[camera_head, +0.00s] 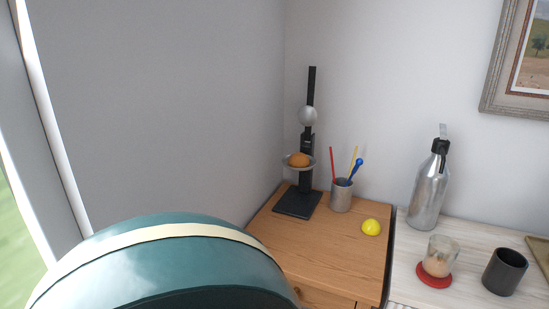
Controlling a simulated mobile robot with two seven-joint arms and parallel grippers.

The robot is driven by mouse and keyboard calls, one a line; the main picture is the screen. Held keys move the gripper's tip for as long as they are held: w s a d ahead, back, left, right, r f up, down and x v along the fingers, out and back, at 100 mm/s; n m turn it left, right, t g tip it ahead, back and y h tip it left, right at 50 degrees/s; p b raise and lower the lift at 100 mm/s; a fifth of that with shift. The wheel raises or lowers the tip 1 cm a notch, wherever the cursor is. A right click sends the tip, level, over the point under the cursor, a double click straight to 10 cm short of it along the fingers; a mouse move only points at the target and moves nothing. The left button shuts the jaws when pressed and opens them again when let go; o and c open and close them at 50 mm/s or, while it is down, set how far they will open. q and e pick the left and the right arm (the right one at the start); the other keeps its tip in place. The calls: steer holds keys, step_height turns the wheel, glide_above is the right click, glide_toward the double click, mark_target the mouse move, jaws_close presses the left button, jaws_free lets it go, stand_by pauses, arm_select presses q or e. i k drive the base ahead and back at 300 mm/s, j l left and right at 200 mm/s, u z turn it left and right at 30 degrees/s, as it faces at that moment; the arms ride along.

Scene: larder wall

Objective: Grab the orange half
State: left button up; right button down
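The orange half (298,159) sits dome-up in the pale metal bowl (286,162) of a black upright press (307,180). A silver dome (307,116) is on the press's column, above the orange half and apart from it. The press stands on the wooden cabinet top near the back corner. The underside of the orange half is hidden in the bowl. Neither of my grippers is in view.
A metal cup (341,196) with coloured sticks and a yellow half-dome (371,227) stand right of the press. A silver bottle (430,190), a glass (440,257) and a dark cup (505,272) are farther right. A large teal rounded object (170,265) fills the near left.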

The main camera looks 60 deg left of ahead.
mark_target(297, 160)
steer(key=u, duration=1.9)
steer(key=j, duration=0.1)
